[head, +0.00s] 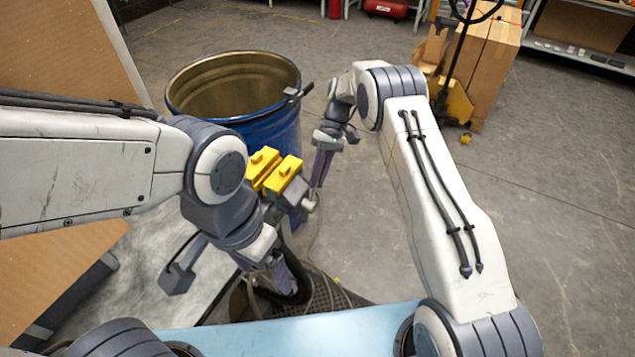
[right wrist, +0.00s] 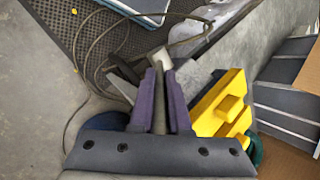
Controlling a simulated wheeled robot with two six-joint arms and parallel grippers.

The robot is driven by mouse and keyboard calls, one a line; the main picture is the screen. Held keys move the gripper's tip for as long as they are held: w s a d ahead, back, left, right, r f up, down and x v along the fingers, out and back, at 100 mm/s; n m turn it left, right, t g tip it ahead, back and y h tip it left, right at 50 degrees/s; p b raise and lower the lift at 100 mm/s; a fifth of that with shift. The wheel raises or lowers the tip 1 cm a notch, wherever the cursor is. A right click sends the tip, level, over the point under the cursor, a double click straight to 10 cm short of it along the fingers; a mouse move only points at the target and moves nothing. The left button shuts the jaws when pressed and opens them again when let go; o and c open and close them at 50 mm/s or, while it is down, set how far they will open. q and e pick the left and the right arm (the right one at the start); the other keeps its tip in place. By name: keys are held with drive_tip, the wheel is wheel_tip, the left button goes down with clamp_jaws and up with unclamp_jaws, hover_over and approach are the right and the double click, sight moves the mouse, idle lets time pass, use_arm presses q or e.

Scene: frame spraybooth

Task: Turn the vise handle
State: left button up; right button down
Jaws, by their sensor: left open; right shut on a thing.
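The vise, with two yellow jaw blocks (head: 275,172) on a dark grey body, stands left of centre in the head view. A yellow jaw block (right wrist: 220,108) also shows at the right in the right wrist view. My right gripper (head: 318,180) points down beside the vise. In the right wrist view its purple fingers (right wrist: 160,85) are shut on the grey bar of the vise handle (right wrist: 158,110). In the head view the fingers and the arm hide most of the handle. My left gripper (head: 288,278) is open and empty, nearer than the vise, pointing downward.
A blue open barrel (head: 235,88) stands just behind the vise. A dark perforated mat (right wrist: 92,30) with loose cables lies on the floor. Cardboard boxes (head: 498,50) on a yellow pallet truck stand at the back right.

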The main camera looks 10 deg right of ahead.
drive_tip(key=shift+a, duration=0.1)
idle(0.3)
drive_tip(key=c, duration=0.9)
unclamp_jaws()
drive_tip(key=shift+w, duration=0.15)
drive_tip(key=shift+w+d+r+b, duration=0.25)
drive_tip(key=shift+b, duration=0.15)
drive_tip(key=shift+b+v, duration=0.8)
drive_tip(key=shift+v, duration=3.9)
drive_tip(key=shift+r, duration=0.1)
